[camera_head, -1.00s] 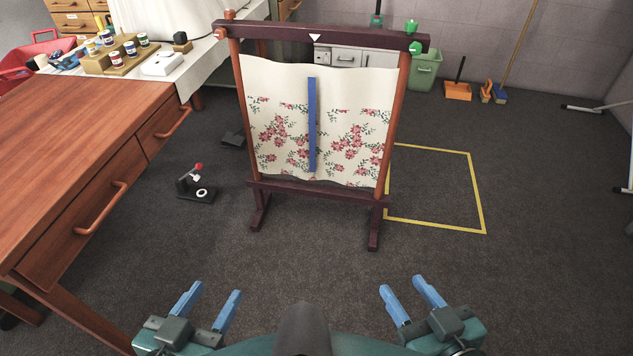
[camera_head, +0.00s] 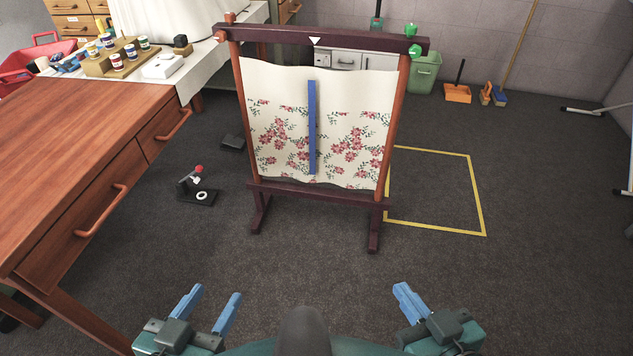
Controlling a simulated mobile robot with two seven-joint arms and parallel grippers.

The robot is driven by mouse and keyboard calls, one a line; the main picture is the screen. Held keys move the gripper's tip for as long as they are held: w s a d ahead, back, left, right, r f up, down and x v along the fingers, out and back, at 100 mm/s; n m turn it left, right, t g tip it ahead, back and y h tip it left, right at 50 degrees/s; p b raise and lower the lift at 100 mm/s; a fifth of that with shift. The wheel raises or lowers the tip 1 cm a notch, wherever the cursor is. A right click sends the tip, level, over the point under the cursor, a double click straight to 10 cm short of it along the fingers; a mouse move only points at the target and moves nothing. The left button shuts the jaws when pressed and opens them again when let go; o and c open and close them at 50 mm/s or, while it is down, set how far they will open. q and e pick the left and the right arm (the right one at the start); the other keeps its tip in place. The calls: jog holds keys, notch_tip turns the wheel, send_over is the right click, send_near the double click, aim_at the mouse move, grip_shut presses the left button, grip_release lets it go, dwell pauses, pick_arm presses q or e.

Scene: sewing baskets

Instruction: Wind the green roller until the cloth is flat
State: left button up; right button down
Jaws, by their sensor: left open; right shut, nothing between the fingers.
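A wooden frame (camera_head: 270,33) stands upright on the floor in front of me. A cream cloth with pink flowers (camera_head: 278,85) hangs in it, with wavy top and bottom edges. A blue strip (camera_head: 312,125) runs vertically down the cloth's middle. Green knobs (camera_head: 413,48) sit at the top right end of the frame; they are small, and I cannot make out a whole roller. My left gripper (camera_head: 212,292) is open and empty at the bottom, left of the frame. My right gripper (camera_head: 403,290) is shut and empty at the bottom right. Both are well apart from the frame.
A wooden desk with drawers (camera_head: 75,130) stands at the left. A small black device with a red knob (camera_head: 198,192) sits on the floor left of the frame. A yellow square outline (camera_head: 475,195) marks bare floor at the right. Floor before the frame is clear.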

jog(key=shift+w+a, duration=0.15)
jog(key=shift+a, duration=0.4)
